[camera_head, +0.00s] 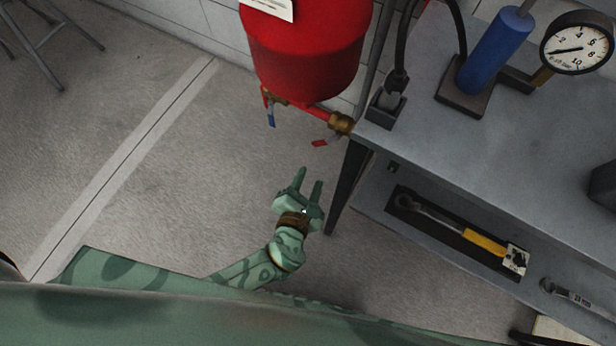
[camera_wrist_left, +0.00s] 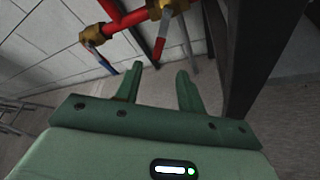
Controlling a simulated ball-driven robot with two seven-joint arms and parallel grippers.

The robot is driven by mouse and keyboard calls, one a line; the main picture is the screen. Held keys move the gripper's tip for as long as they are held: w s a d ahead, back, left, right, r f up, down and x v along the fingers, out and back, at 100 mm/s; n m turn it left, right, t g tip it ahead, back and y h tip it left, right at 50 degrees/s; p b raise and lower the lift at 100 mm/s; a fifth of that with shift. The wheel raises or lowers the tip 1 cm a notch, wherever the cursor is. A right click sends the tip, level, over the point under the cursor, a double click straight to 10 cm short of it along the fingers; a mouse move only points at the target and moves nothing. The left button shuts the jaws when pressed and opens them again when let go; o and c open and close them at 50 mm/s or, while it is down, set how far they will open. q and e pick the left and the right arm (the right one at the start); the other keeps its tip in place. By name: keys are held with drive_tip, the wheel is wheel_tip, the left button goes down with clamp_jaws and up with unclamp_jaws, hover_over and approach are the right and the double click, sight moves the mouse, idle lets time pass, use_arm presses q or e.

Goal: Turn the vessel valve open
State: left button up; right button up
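The red vessel (camera_head: 308,50) stands at the wall left of the table. Under it, a red pipe carries two brass valves. One has a blue handle (camera_head: 271,118); the other, by the table leg, has a red handle (camera_head: 320,142). In the left wrist view the red handle (camera_wrist_left: 159,46) hangs beyond the fingertips and the blue handle (camera_wrist_left: 103,61) is further left. Which one is the vessel valve is not marked. My left gripper (camera_head: 309,178) is open and empty, below the red handle and apart from it. My right gripper is out of view.
A grey metal table (camera_head: 450,60) stands right, its dark leg (camera_head: 348,187) close to my left gripper. It bears a blue cylinder (camera_head: 494,50) and a pressure gauge (camera_head: 577,43). Its lower shelf holds a yellow-handled wrench (camera_head: 484,241).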

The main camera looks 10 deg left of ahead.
sight(324, 142)
use_arm(q)
drive_tip(key=shift+c, duration=1.2)
wheel_tip(324, 142, down, 3)
drive_tip(key=shift+w+a+f+n+g+h+b, duration=0.15)
drive_tip(key=shift+n+g+h+b, duration=0.15)
drive_tip(key=shift+n+g+b, duration=0.3)
clamp_jaws()
wheel_tip(324, 142, down, 7)
drive_tip(key=n+g+h+b, duration=0.2)
drive_tip(key=n+h+b, duration=0.35)
drive_tip(key=n, duration=0.25)
drive_tip(key=w+r+n+t+h+b, duration=0.1)
drive_tip(key=w+r+n+b, duration=0.2)
drive_tip(key=w, duration=0.8)
drive_tip(key=shift+d+n+t+h, duration=0.3)
drive_tip(key=shift+d+t+h, duration=0.05)
drive_tip(key=shift+t, duration=0.05)
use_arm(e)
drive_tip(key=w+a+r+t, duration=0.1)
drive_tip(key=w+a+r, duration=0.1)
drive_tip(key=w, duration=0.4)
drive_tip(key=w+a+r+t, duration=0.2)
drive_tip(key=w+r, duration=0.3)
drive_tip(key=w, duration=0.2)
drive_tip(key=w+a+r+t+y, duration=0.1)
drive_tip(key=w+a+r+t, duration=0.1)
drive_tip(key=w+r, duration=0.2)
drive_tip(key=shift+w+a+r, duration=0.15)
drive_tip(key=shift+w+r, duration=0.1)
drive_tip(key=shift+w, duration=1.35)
